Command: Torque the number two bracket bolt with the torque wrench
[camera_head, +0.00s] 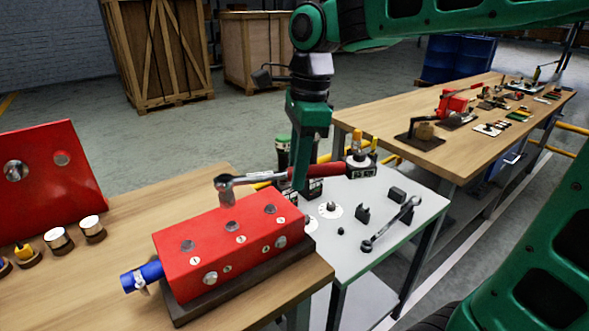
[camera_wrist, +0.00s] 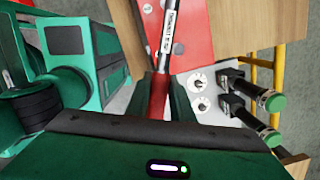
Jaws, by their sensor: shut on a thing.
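My gripper (camera_head: 300,180) is shut on the red handle of the torque wrench (camera_head: 258,179). The wrench lies roughly level, with its head to the left over the top of the red block (camera_head: 215,240). A socket (camera_head: 230,197) points down from the head at the block's back edge; whether it sits on a bolt I cannot tell. Several grey bolts and small white number tags show on the block; the numbers are too small to read. In the wrist view the red handle runs between my gripper's fingers (camera_wrist: 160,98), and the silver shaft (camera_wrist: 169,25) reaches up over the block.
The block stands on a dark base on a wooden table (camera_head: 130,290), with a blue-ended pipe (camera_head: 142,276) at its left. A red panel (camera_head: 50,175) stands behind. A grey side table (camera_head: 395,245) holds a spanner (camera_head: 392,224) and small parts. A longer bench (camera_head: 440,165) is farther right.

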